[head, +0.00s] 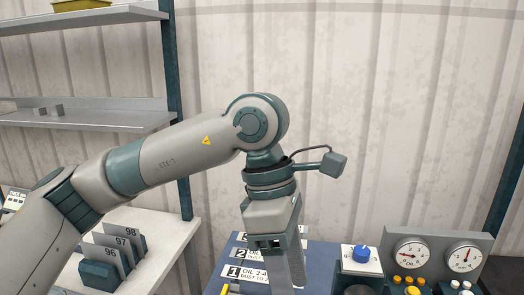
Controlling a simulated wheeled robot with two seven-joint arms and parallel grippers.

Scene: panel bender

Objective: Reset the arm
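My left arm (180,155) comes in from the left, rises to a joint at the picture's middle and bends down there. Its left gripper (280,262) points down in front of a blue surface with numbered labels. The fingertips are not clearly visible, so I cannot tell whether they are apart or closed. I see no object in it. A small box on a bent stalk sticks out to the right of the wrist. My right arm and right gripper are not in view.
A control panel (437,241) with two dials, a blue knob (361,253) and several coloured buttons stands at lower right. The blue surface (320,262) is below the gripper. Numbered plates (118,250) stand on a shelf at lower left. Grey shelves (90,118) rise behind my arm.

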